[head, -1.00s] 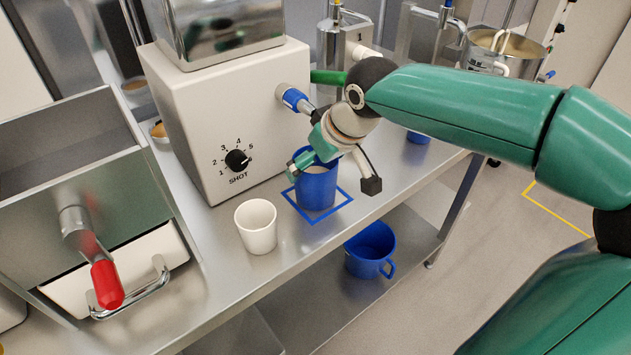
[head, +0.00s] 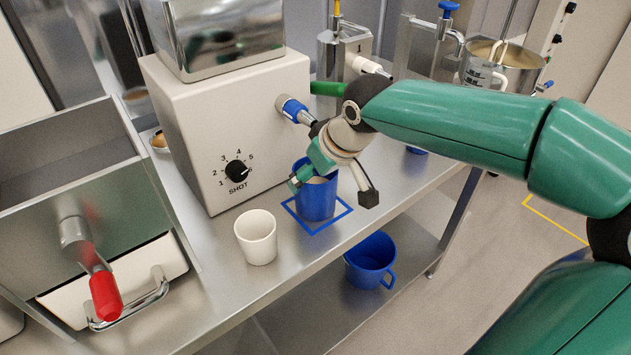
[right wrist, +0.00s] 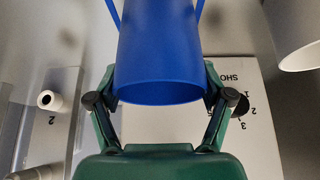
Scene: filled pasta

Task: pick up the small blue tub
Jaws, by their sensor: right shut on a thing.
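The small blue tub (head: 317,203) stands upright on the steel worktop, inside a blue square outline (head: 343,217), in front of the white machine. My right gripper (head: 334,188) comes down over it from the upper right and is shut on it. In the right wrist view the tub (right wrist: 160,50) sits between the two fingers (right wrist: 158,104), which meet its sides near the rim. A gap under the tub's base cannot be made out. My left gripper is not in view.
A cream cup (head: 256,240) stands close to the left of the tub. The white machine (head: 225,125) with a SHOT dial is right behind. A blue jug (head: 371,262) is on the lower shelf. A red-handled lever (head: 105,295) is at the left.

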